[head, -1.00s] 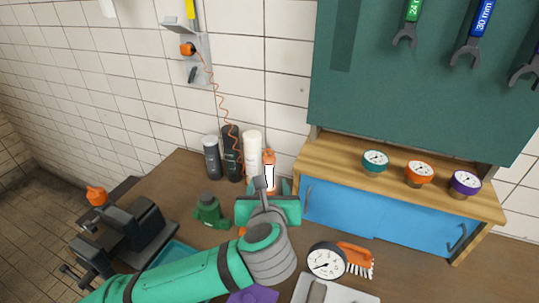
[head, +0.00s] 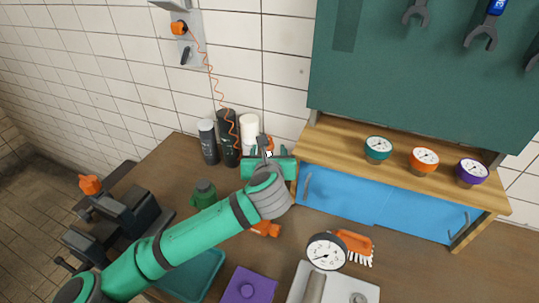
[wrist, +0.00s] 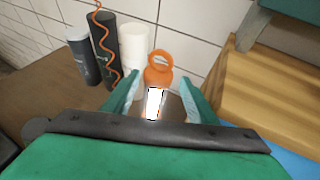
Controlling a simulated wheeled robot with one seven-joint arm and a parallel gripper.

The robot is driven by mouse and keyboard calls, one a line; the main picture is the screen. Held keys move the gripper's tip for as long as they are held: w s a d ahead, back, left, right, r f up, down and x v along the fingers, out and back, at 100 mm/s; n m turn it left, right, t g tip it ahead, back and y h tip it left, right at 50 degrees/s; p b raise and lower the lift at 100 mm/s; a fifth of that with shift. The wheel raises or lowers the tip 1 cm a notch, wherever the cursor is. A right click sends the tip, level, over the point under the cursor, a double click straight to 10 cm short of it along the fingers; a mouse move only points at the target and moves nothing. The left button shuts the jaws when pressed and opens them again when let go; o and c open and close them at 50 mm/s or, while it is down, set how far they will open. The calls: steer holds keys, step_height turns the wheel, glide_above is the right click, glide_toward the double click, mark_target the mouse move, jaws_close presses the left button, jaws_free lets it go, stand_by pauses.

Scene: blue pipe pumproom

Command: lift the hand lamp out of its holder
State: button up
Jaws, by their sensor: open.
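The orange hand lamp (wrist: 157,76), with a ring on top and a bright white panel, stands upright in the wrist view. Only a small orange part of the lamp (head: 269,143) shows past my arm in the head view. My gripper (wrist: 160,88) is open, with one green finger on each side of the lamp. A gap shows between the lamp and each finger. My gripper (head: 268,160) is mostly behind my wrist in the head view. The holder and the lamp's lower end are hidden behind my gripper body.
Grey, black and white cylinders (head: 250,132) stand just left of the lamp. A coiled orange cord (head: 214,88) runs from the wall socket down past them. A wooden shelf (wrist: 262,95) with blue doors is close on the right. A tiled wall stands behind.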

steer(key=shift+w+a+f, duration=0.2)
steer(key=shift+w+a, duration=0.1)
steer(key=shift+w, duration=0.1)
steer(key=shift+d, duration=0.1)
steer(key=c, duration=1.3)
steer(key=shift+w+r, duration=0.1)
steer(key=shift+r, duration=2)
steer(key=shift+d+r, duration=0.1)
steer(key=shift+r, duration=0.25)
steer(key=shift+a+r, duration=0.25)
steer(key=shift+r, duration=0.6)
steer(key=shift+d+r, duration=0.1)
steer(key=shift+r, duration=0.15)
